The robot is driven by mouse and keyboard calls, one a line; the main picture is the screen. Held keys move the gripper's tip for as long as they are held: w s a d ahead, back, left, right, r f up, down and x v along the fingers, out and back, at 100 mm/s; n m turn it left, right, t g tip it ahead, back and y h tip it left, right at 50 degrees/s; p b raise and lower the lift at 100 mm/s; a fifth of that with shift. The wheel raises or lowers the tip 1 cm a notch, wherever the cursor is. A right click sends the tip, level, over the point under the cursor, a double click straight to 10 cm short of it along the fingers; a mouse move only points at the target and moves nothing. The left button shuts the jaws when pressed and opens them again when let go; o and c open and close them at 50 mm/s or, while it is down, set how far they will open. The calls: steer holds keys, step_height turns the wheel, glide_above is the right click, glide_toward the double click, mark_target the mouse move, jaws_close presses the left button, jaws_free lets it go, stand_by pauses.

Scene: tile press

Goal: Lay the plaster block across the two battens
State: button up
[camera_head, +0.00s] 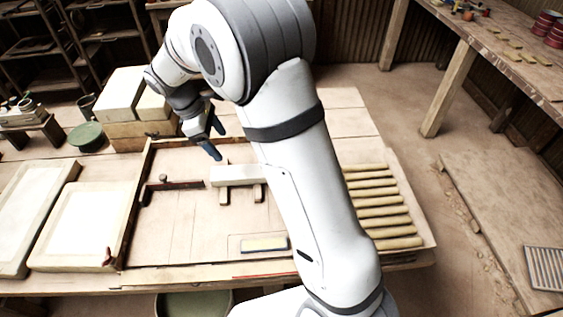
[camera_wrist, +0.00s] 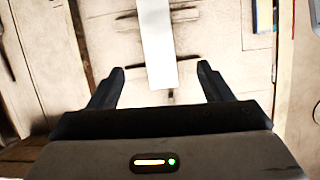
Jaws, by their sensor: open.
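The plaster block (camera_head: 238,175) is a long off-white bar. It lies level on top of two short brown battens, the left batten (camera_head: 224,196) and the right batten (camera_head: 258,193), and spans both. Only the front ends of the battens show below it. In the wrist view the block (camera_wrist: 158,40) runs up the picture, with its near end between my fingers. My gripper (camera_head: 217,141) is above the block's left part, tilted, with its dark fingers pointing down. In the wrist view my gripper (camera_wrist: 161,69) is open, with gaps on both sides of the block.
A wooden-rimmed board (camera_head: 135,205) surrounds the area. Pale slabs (camera_head: 80,220) lie at left, and white blocks (camera_head: 118,95) are stacked at back left. Wooden rods (camera_head: 385,210) lie at right, partly behind my arm. A blue-and-yellow piece (camera_head: 264,244) lies in front.

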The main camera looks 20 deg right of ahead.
steer(key=s+d+r+m+t+y, duration=0.2)
steer(key=s+d+r+m+y, duration=0.1)
steer(key=s+d+r+m, duration=0.65)
steer(key=s+d+m+t, duration=0.1)
steer(key=s+d+m, duration=0.1)
steer(key=s, duration=0.5)
steer(key=s+d+m+t+y, duration=0.1)
steer(key=s+d+m, duration=0.2)
steer(key=s, duration=0.3)
steer(key=shift+s+f, duration=0.3)
steer(key=shift+s, duration=0.05)
steer(key=shift+m, duration=0.25)
